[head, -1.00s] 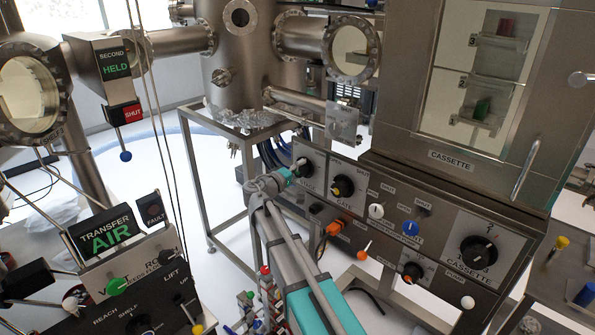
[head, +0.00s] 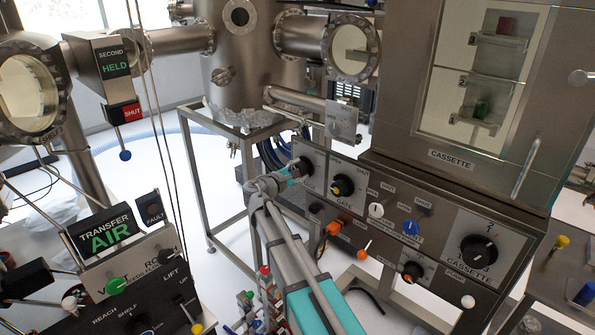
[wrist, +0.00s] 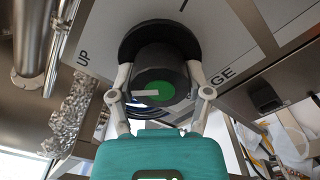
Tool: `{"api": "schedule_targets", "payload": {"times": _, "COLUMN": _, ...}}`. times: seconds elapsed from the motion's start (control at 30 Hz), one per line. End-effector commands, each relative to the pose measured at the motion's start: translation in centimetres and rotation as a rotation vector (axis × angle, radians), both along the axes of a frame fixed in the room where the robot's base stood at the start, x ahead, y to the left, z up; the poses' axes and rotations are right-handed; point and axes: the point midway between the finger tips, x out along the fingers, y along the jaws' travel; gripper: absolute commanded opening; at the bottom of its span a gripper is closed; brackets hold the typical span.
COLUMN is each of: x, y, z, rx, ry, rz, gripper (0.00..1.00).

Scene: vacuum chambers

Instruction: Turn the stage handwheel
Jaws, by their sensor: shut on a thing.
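The stage handwheel is a dark round knob (wrist: 163,65) with a green cap and a pale pointer mark, on a grey plate lettered "UP" and "...GE" in the wrist view. My gripper (wrist: 160,80) has one finger on each side of the knob and is shut on it. In the head view, my gripper (head: 288,174) is at the left end of the control panel, at the stage plate (head: 313,165). The knob's dark edge (head: 304,166) shows there, the rest hidden behind my gripper.
Further right are a white knob (head: 376,211), a blue knob (head: 410,228) and the large cassette knob (head: 479,250). The cassette chamber (head: 470,110) stands above.

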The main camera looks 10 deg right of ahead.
Motion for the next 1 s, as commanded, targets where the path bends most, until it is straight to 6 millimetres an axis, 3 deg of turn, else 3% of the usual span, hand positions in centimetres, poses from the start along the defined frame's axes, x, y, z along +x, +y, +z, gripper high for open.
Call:
{"api": "schedule_targets", "payload": {"times": 0.5, "x": -0.23, "y": -0.29, "z": -0.15, "rx": -0.253, "ry": 0.353, "rz": -0.006, "gripper": 0.16}}
{"api": "schedule_targets", "payload": {"times": 1.0, "x": -0.31, "y": -0.30, "z": -0.19, "rx": -0.324, "ry": 0.452, "rz": -0.007, "gripper": 0.17}}
